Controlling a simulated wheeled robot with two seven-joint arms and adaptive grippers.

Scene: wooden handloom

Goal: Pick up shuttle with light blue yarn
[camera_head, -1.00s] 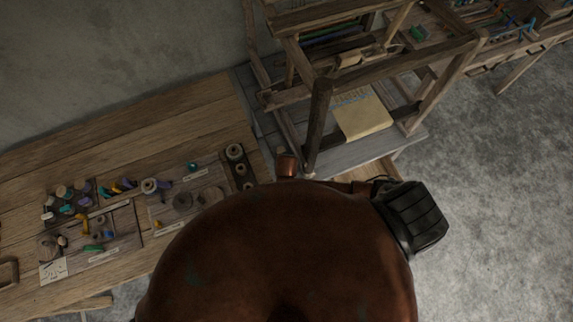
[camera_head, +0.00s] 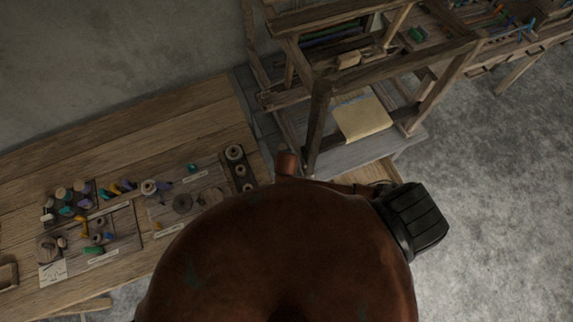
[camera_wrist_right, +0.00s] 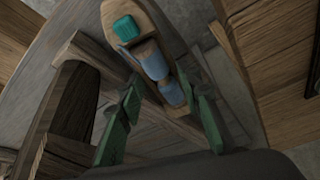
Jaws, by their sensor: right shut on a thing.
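In the right wrist view, a pale wooden shuttle (camera_wrist_right: 146,27) carries light blue yarn (camera_wrist_right: 151,61) in its middle and a teal block-shaped piece (camera_wrist_right: 126,28) near its far end. My right gripper (camera_wrist_right: 161,92) has its green fingers on both sides of the shuttle's near part and is shut on it. The shuttle points up and left, away from the gripper. The right gripper and the held shuttle cannot be made out in the head view, where my large brown body part covers the lower middle. My left gripper is in no view.
A wooden loom frame (camera_head: 320,120) stands at upper middle, with a yellowish sheet (camera_head: 362,118) at its base. At left, a wooden table (camera_head: 130,130) holds labelled boards with several spools and coloured yarns. Wooden beams (camera_wrist_right: 60,110) lie close beside the right gripper. Grey floor is free at right.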

